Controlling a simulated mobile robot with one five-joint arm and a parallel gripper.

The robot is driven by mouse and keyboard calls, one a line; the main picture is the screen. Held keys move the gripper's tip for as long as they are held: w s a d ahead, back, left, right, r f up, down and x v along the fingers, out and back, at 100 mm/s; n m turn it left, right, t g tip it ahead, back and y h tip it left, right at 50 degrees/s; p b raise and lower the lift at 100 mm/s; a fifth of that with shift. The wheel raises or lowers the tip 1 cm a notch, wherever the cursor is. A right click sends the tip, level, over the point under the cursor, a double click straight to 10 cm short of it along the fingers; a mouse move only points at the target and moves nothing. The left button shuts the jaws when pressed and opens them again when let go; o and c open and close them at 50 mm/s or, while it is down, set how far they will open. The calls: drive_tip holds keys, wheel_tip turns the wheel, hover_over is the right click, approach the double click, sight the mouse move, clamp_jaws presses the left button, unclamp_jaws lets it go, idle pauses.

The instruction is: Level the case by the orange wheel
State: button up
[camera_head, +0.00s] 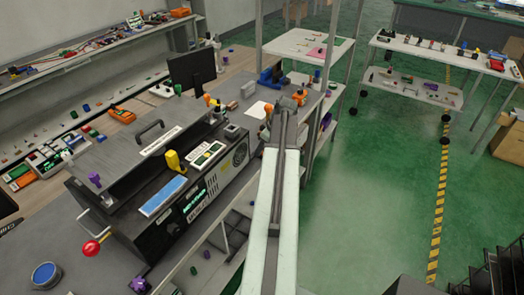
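A dark grey case (130,166) stands on the bench at the left of the head view. Its top carries a black handle (149,130), and its broad grey top face looks sloped; I cannot tell whether the case itself is tilted. A red ball knob (91,248) on a light crank sits at its near left side.
A device with a blue panel (164,196) and a green display adjoins the case. A black monitor (192,68) stands behind. A blue round tin (45,273) lies at the near left. Shelving posts rise near my arm. Green floor (375,190) is clear at the right.

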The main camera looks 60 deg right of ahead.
clamp_jaws()
drive_tip(key=shift+d+n+y, duration=0.2)
drive_tip(key=shift+n+y, duration=0.1)
drive_tip(key=shift+n, duration=0.5)
drive_tip(key=shift+a+n+y, duration=0.1)
drive_tip(key=shift+n+y, duration=0.2)
drive_tip(key=shift+n, duration=0.4)
unclamp_jaws()
drive_tip(key=shift+r, duration=0.1)
